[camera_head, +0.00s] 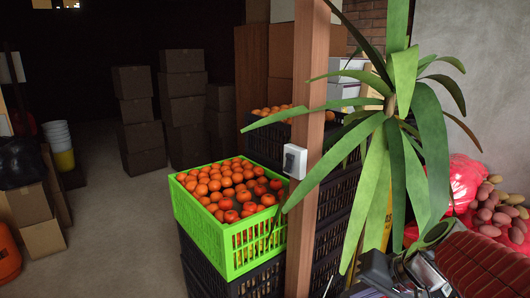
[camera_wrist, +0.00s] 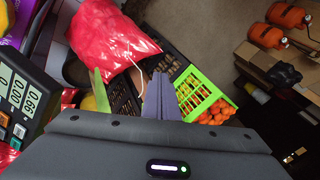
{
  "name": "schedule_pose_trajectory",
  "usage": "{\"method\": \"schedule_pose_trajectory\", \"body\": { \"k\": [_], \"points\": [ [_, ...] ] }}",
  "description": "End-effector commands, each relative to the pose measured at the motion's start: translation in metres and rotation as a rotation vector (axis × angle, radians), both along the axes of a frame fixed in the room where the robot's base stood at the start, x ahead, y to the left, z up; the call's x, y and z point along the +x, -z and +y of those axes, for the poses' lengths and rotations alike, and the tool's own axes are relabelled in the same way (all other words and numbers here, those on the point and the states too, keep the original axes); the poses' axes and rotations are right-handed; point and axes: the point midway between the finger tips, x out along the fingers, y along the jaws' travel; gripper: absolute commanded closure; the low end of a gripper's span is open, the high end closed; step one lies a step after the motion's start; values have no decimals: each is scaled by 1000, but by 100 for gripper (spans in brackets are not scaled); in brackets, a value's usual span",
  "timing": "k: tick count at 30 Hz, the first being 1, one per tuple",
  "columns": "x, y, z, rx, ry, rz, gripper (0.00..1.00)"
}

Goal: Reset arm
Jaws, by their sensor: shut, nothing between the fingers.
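My gripper (camera_wrist: 161,92) shows in the wrist view as two grey-purple fingers pressed together, with nothing between them. Its fingers point out over a green crate (camera_wrist: 196,92) of orange fruit and a dark crate beside it, and I cannot tell how far above them they are. The same green crate (camera_head: 258,250) stands on dark crates left of the wooden post in the head view. Part of what looks like my arm is at the lower right of the head view, partly behind plant leaves; the fingers cannot be made out there.
A long-leaved plant (camera_head: 398,110) and a wooden post (camera_head: 309,110) stand close in front. A red bag (camera_wrist: 108,40) and a scale with a digital display (camera_wrist: 22,95) are near my wrist. Stacked boxes (camera_head: 183,100) stand at the back. Open floor (camera_head: 120,235) lies left.

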Motion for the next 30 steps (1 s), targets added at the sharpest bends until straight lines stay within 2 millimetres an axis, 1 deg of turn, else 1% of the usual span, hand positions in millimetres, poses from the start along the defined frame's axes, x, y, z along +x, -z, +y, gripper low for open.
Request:
{"method": "schedule_pose_trajectory", "body": {
  "k": [1,3,7,13,18,24,30],
  "points": [
    [-8,-2,7,-29,-21,-1,100],
    [-20,-2,13,-70,-44,4,100],
    [-41,-3,23,-147,-81,6,100],
    [-70,-5,30,-268,-130,-9,100],
    [-92,-7,32,-370,-165,-36,100],
    [-112,-10,30,-477,-193,-84,100],
    [-120,-12,30,-528,-203,-112,100]
  ]
}}
